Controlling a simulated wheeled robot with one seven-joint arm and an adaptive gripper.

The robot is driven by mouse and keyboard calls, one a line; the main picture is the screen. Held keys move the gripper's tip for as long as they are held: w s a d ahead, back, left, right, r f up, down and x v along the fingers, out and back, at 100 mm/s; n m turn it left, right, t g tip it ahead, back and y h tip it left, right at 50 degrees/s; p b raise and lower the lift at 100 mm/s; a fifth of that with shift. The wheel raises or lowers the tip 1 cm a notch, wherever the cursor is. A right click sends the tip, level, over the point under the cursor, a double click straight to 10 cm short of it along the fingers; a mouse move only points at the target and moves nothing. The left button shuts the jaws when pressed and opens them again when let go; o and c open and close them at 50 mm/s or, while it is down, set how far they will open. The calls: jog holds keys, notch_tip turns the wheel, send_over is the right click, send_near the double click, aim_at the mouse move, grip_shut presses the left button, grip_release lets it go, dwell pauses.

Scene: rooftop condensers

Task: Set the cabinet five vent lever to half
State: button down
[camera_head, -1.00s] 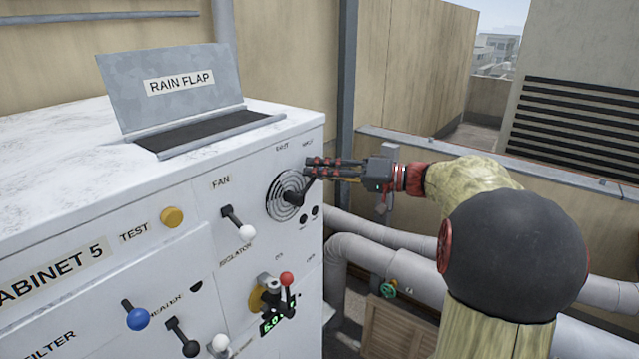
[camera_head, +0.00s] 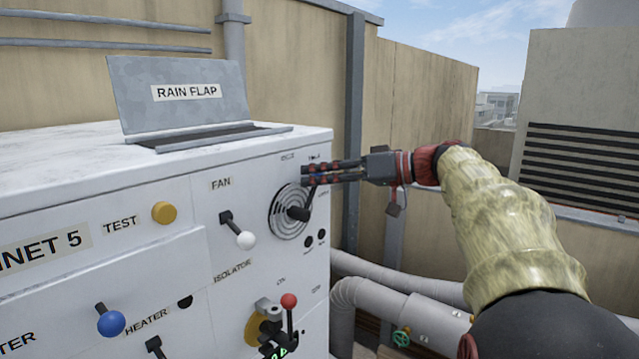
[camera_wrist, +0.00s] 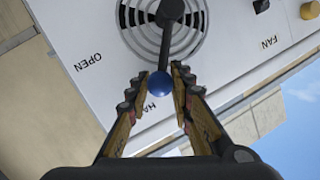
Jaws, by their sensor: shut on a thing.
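The vent lever (camera_wrist: 171,45) is a dark arm with a blue ball knob (camera_wrist: 160,84), set over a round slotted vent (camera_head: 288,213) on the right part of the cabinet five front. In the wrist view the knob sits between my fingertips, beside the partly covered "HA..." label (camera_wrist: 155,108). The "OPEN" label (camera_wrist: 88,62) is to the left of it. My gripper (camera_wrist: 160,88) is shut on the lever at its knob end. In the head view my gripper (camera_head: 312,173) reaches in from the right, and its fingers hide most of the knob.
A white-knobbed fan lever (camera_head: 245,240) is left of the vent. Grey pipes (camera_head: 400,290) run right of the cabinet. The rain flap (camera_head: 180,95) stands up on top.

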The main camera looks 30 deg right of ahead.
dwell(0.4)
jog(key=c, duration=1.6)
grip_release()
jog(key=shift+o, duration=0.2)
jog(key=v, duration=1.2)
jog(key=shift+r, duration=0.1)
